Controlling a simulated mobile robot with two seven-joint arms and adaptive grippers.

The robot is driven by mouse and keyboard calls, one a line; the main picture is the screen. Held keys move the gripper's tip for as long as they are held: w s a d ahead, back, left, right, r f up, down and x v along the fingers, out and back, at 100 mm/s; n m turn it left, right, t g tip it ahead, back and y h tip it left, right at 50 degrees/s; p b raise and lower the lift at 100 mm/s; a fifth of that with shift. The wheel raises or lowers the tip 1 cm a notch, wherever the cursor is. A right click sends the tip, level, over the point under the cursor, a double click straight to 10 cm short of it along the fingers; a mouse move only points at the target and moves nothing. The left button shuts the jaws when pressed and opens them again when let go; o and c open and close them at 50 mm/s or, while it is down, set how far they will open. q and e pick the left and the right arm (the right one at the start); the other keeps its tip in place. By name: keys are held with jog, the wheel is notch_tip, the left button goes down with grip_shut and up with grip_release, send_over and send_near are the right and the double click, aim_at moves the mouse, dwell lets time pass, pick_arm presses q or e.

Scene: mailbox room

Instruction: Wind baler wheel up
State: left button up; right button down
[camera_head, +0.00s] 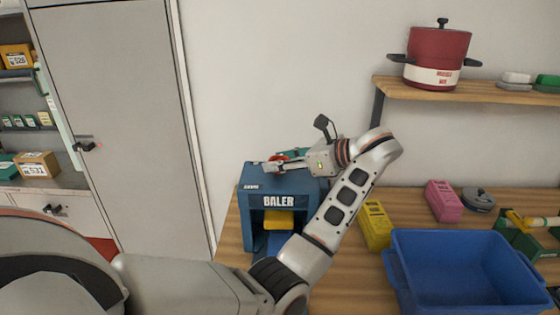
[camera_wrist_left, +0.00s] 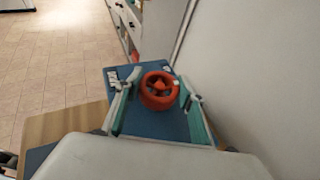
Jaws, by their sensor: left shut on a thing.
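The blue baler (camera_head: 252,222) stands on the wooden table, with its name on the front and a yellow part (camera_head: 279,220) in its opening. Its wheel (camera_wrist_left: 160,91) is red-orange and sits on top of the blue body. In the head view only a bit of red of the wheel (camera_head: 278,158) shows. My left gripper (camera_head: 276,164) reaches over the baler's top from the right. In the left wrist view its two fingers stand on either side of the wheel, shut on it. My right gripper is in neither view.
A blue bin (camera_head: 470,275), a yellow box (camera_head: 375,225), a pink box (camera_head: 444,201) and a dark round-lidded item (camera_head: 478,199) are on the table right of the baler. A shelf (camera_head: 490,95) holds a red pot (camera_head: 437,57). A grey door (camera_head: 115,110) is at left.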

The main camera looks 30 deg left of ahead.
aim_at(279, 159)
pick_arm(q)
jog(key=shift+f, duration=0.1)
jog(key=o, duration=1.1)
jog(key=shift+a, duration=0.1)
jog(key=shift+o, duration=0.2)
notch_tip(279, 159, up, 10)
jog(key=shift+r, duration=0.1)
